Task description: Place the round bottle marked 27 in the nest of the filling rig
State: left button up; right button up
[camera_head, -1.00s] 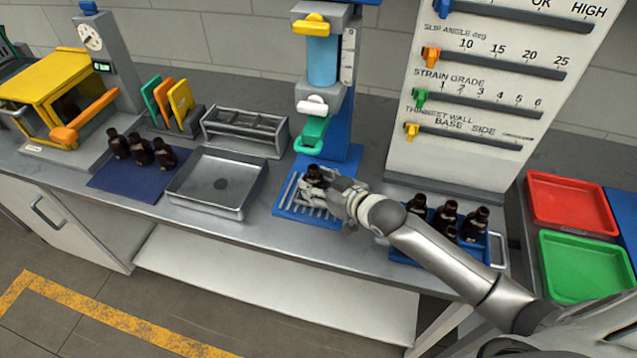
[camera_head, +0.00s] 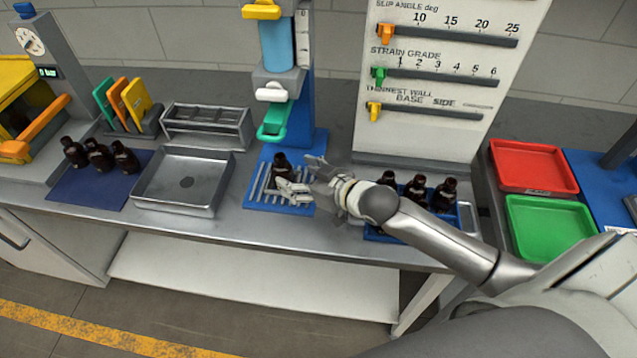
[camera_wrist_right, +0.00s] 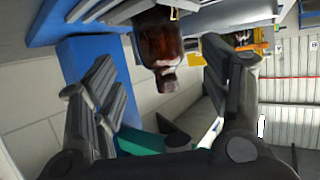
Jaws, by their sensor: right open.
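A dark amber bottle (camera_head: 283,172) stands upright on the slatted blue base (camera_head: 254,197) of the filling rig (camera_head: 280,75), in front of the green part (camera_head: 275,122). No number on it can be read. My right gripper (camera_head: 300,176) is open just to the right of this bottle, its fingers spread towards it. In the right wrist view the bottle (camera_wrist_right: 160,45) appears neck down, beyond and between the two open fingers (camera_wrist_right: 165,95). Whether a finger touches it cannot be told. My left gripper is not in view.
A blue crate (camera_head: 385,237) with several amber bottles stands partly behind my right forearm. Left of the rig are a metal tray (camera_head: 143,196), a grey rack (camera_head: 208,122) and several bottles on a dark blue mat (camera_head: 95,196). Red (camera_head: 532,166) and green (camera_head: 550,228) trays lie right.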

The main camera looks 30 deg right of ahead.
jog(key=v, duration=0.7)
jog(key=shift+b, duration=0.45)
